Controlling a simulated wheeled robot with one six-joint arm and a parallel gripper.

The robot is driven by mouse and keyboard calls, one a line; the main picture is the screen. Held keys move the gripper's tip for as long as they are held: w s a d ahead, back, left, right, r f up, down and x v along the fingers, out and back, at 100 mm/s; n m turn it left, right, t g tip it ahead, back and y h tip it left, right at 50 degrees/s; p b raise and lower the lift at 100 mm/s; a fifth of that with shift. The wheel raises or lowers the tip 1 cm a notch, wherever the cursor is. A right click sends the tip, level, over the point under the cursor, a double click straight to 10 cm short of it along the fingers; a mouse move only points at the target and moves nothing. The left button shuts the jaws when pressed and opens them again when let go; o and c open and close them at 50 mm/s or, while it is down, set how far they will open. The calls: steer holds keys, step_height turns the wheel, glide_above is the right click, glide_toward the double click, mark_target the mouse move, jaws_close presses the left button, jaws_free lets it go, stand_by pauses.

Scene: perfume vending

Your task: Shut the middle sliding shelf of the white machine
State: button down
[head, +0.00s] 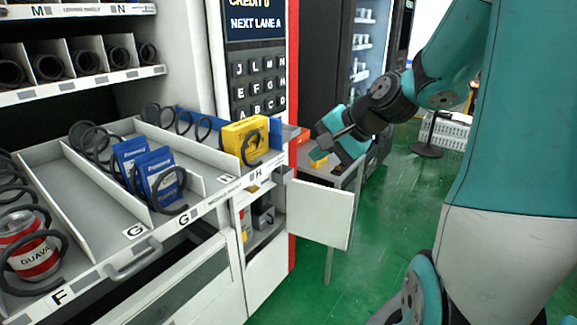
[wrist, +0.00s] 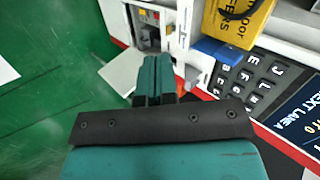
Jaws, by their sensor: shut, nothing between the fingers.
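The middle sliding shelf (head: 198,212) of the white machine is pulled out in the head view. Its front rail carries the labels F, G and H and a grey handle (head: 133,258). It holds a red guava can (head: 28,258), blue packets (head: 160,175) and a yellow box (head: 244,138). The yellow box also shows in the wrist view (wrist: 237,20). My gripper (wrist: 157,62) is shut and empty. In the head view it is right of the shelf, apart from it, beside the keypad column.
A small white door (head: 320,213) stands open below the shelf's right end. The keypad (head: 258,90) is behind the shelf's right end. An upper shelf (head: 80,84) is pushed further in. A grey table (head: 330,172) stands at right.

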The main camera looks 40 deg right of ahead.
steer(key=w+f+m+p, duration=0.1)
steer(key=w+f+p, duration=0.3)
steer(key=w+f, duration=0.3)
steer(key=shift+w+m+t+h, duration=0.3)
steer(key=shift+w+m+h, duration=0.1)
steer(key=shift+w, duration=1.4)
steer(key=shift+w+d, duration=0.1)
steer(key=shift+w, duration=0.05)
